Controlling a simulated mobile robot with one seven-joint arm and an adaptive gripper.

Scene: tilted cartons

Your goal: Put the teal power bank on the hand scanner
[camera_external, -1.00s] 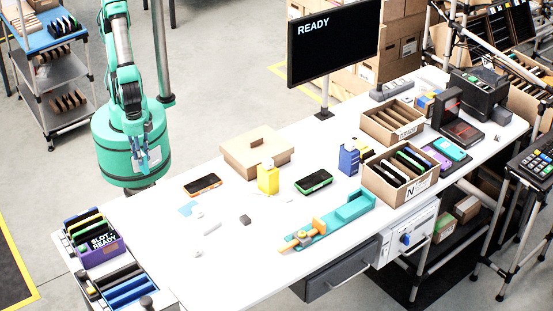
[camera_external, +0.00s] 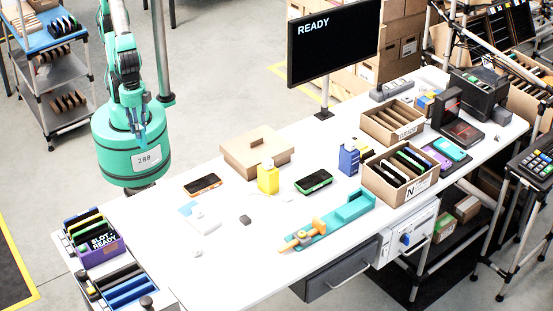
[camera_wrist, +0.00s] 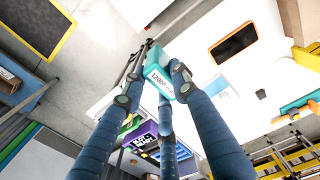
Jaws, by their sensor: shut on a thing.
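The teal power bank (camera_wrist: 158,76) with a pale "12000" label shows at the fingertips in the wrist view. My gripper (camera_wrist: 155,88), with blue jointed fingers, is shut on it. In the external view my gripper (camera_external: 142,136) hangs in front of my teal base, left of the table; the power bank is too small to make out there. A black device (camera_external: 460,131) with an upright frame and a reddish flat plate stands at the table's far right; it may be the hand scanner, but I cannot tell for certain.
Open cartons (camera_external: 398,190) stand at the right. A monitor (camera_external: 333,45) rises behind. The front left is fairly clear.

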